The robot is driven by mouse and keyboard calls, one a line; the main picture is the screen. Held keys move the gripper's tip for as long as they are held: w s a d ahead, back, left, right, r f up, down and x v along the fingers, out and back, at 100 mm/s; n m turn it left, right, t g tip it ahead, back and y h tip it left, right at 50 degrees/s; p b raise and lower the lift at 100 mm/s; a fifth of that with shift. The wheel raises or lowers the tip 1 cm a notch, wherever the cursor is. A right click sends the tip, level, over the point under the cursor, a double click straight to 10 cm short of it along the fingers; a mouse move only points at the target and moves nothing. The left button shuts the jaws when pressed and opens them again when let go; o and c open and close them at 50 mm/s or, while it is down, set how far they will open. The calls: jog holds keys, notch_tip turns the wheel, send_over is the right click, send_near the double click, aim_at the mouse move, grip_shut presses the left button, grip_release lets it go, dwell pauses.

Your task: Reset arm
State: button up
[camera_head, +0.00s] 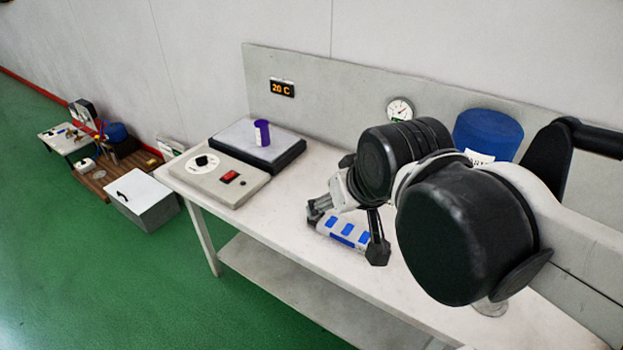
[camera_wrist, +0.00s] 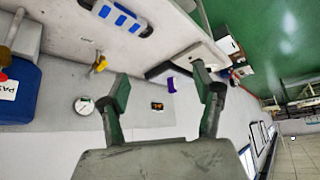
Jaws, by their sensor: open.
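My gripper (camera_wrist: 162,80) is open, with its two fingers spread wide and nothing between them in the wrist view. In the head view, my arm reaches in from the right over the white table (camera_head: 300,165), and it hides part of the tabletop. A small purple cup (camera_head: 262,133) stands upright on a grey and black plate device (camera_head: 245,145) at the table's left end. It also shows beyond the fingers in the wrist view (camera_wrist: 170,84), apart from them.
A white case with blue patches (camera_head: 347,231) lies below my gripper. A blue labelled drum (camera_head: 488,133) stands behind the arm. A control box with a red switch (camera_head: 226,178) sits at the front left. A gauge (camera_head: 399,110) and a 20 C display (camera_head: 282,88) are on the back panel.

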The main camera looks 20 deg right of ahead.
jog(key=shift+s+f, duration=0.8)
jog(key=shift+s, duration=0.2)
jog(key=shift+f+b, duration=0.8)
jog(key=shift+c, duration=0.5)
